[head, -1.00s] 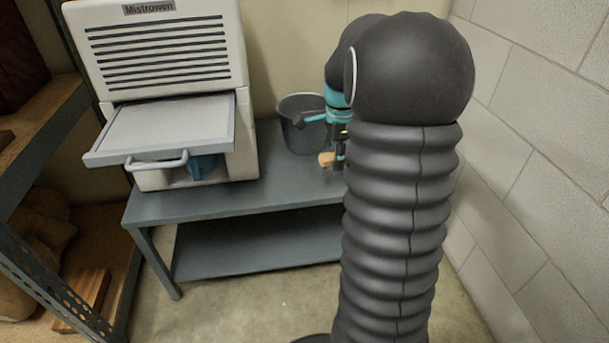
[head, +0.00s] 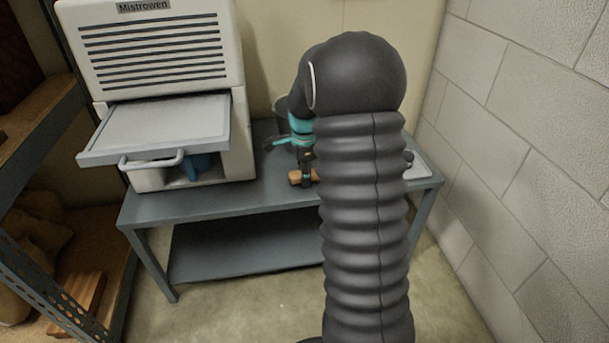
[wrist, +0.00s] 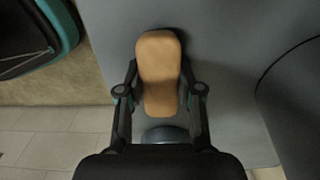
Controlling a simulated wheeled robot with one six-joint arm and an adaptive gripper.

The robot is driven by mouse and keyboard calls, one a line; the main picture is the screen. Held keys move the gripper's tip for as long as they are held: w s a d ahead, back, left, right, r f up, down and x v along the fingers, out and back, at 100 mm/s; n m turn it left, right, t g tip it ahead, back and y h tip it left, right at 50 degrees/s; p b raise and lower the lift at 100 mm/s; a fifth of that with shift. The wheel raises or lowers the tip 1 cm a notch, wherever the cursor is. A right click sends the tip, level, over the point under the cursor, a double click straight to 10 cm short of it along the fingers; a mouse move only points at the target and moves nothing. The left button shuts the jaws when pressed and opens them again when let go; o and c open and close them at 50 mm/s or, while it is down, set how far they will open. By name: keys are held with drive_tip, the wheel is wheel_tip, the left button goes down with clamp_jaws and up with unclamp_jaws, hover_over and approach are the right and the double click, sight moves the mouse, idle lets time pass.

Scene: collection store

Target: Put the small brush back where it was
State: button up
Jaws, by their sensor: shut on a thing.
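The small brush shows as a tan wooden block (wrist: 158,72) between the fingers of my gripper (wrist: 160,88) in the wrist view. My gripper is shut on it. In the head view the brush (head: 296,177) sticks out to the left of my gripper (head: 306,176), over the grey bench (head: 230,202). Its underside and bristles are hidden. I cannot tell whether it touches the bench top.
A dark grey bucket (head: 281,104) stands behind my gripper, mostly hidden by my arm. A white machine (head: 160,50) with its tray pulled out stands on the left. A pale flat item (head: 419,167) lies at the bench's right end, beside a block wall (head: 500,130).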

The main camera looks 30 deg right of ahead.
drive_tip(key=o, duration=1.1)
drive_tip(key=shift+f, duration=0.1)
wheel_tip(320, 180, up, 12)
drive_tip(key=p, duration=0.2)
drive_tip(key=s+a+r+n+t, duration=0.2)
drive_tip(key=s+a+r+n, duration=0.4)
drive_tip(key=s, duration=0.1)
drive_tip(key=shift+s+a+f+n+t, duration=0.1)
drive_tip(key=shift+s+a+n+t, duration=0.5)
drive_tip(key=shift+s+a+n, duration=1.8)
drive_tip(key=shift+s+a+n+t, duration=0.85)
drive_tip(key=shift+s+n, duration=1.8)
drive_tip(key=shift+s, duration=2)
drive_tip(key=shift+s+a+f+n+t, duration=0.1)
drive_tip(key=shift+s+a+n+t, duration=0.25)
drive_tip(key=shift+s+a+n, duration=2.55)
drive_tip(key=shift+s+d+m, duration=0.35)
drive_tip(key=shift+s+d, duration=0.3)
drive_tip(key=shift+d, duration=0.3)
